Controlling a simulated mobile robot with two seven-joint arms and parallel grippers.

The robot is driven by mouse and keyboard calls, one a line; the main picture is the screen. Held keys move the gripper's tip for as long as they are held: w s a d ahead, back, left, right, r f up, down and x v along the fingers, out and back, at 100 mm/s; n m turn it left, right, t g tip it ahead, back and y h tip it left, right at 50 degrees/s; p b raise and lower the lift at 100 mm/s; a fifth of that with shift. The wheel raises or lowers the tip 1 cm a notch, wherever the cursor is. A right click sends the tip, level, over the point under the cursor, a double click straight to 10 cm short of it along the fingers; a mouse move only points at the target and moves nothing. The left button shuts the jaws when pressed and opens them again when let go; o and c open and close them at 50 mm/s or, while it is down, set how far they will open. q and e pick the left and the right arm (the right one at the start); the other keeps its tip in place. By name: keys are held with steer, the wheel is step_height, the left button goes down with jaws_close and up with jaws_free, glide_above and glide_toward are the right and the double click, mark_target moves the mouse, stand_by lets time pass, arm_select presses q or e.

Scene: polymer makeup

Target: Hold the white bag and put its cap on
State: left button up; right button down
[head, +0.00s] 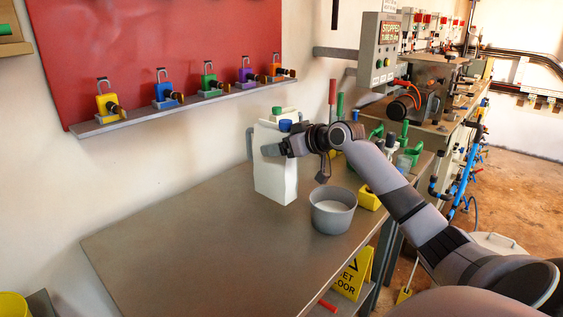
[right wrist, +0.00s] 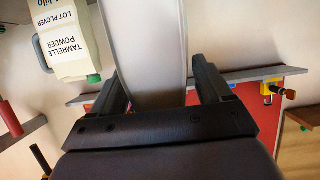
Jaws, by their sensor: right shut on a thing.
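The white bag (head: 276,180) stands upright on the table. My right gripper (head: 275,149) is at its upper part and shut on it. In the right wrist view the pale bag (right wrist: 150,45) fills the space between the two fingers (right wrist: 163,85). A blue cap (head: 285,126) shows at the top of the bag in the head view. I cannot tell whether it is on the bag or behind it. My left gripper is not in view.
A white labelled jug (right wrist: 68,45) with a green cap (head: 277,111) stands behind the bag. A grey bowl (head: 333,212) with pale contents and a yellow item (head: 369,198) stand to the right. The table's left part (head: 190,250) is clear.

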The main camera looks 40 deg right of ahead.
mark_target(285, 160)
steer(key=shift+f, duration=0.1)
steer(key=shift+f, duration=2.2)
jaws_free()
steer(key=shift+s+d+r, duration=0.1)
steer(key=shift+s+r, duration=0.15)
steer(key=shift+s, duration=0.3)
steer(key=a+b+v, duration=0.1)
steer(key=v, duration=0.9)
steer(key=shift+s+d+r, duration=0.25)
steer(key=shift+s+d, duration=0.1)
steer(key=shift+d, duration=0.1)
